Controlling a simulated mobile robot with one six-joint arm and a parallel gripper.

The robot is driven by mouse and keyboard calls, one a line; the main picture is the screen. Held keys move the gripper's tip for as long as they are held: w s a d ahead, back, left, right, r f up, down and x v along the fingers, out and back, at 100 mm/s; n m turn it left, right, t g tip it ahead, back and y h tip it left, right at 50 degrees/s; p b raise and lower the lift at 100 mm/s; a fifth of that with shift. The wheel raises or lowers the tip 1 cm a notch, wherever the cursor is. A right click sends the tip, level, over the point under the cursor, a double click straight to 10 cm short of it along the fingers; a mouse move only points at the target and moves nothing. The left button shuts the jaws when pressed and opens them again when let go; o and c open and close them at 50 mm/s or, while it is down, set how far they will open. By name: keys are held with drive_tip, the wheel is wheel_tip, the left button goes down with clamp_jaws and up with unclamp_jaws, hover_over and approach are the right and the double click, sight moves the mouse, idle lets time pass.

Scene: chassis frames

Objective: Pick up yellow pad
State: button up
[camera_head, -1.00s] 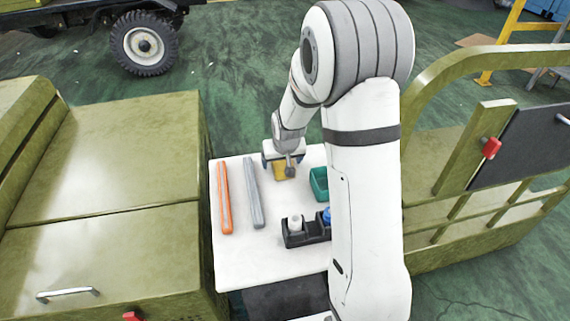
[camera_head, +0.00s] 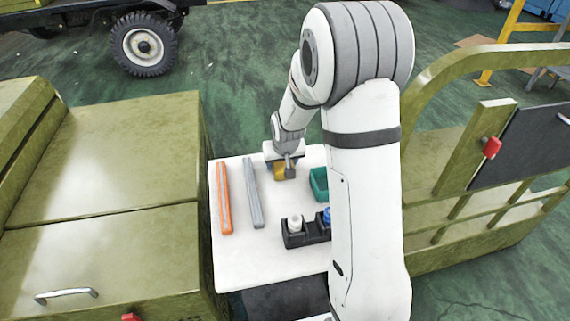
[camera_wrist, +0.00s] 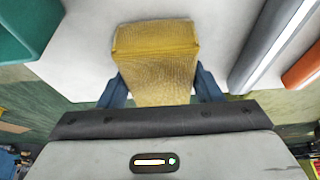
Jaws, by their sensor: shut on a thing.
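The yellow pad (camera_wrist: 155,55) is a textured block between the two blue fingers of my gripper (camera_wrist: 160,88) in the wrist view. My gripper is shut on it. In the head view the pad (camera_head: 280,172) shows partly below my gripper (camera_head: 284,167), near the far edge of the white table (camera_head: 285,262). The gripper hides part of it. I cannot tell whether the pad touches the table.
An orange bar (camera_head: 224,198) and a grey bar (camera_head: 253,192) lie to the left. A teal bin (camera_head: 319,184) stands to the right. A black holder (camera_head: 293,238) with a white bottle (camera_head: 295,224) and a blue item (camera_head: 327,216) is nearer. Olive structures flank the table.

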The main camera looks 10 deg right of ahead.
drive_tip(key=shift+c, duration=1.4)
drive_tip(key=shift+r, duration=0.1)
drive_tip(key=shift+r+p, duration=0.35)
drive_tip(key=shift+p, duration=0.15)
wheel_tip(320, 180, up, 10)
drive_tip(key=shift+f+p, duration=0.15)
drive_tip(key=shift+p, duration=0.4)
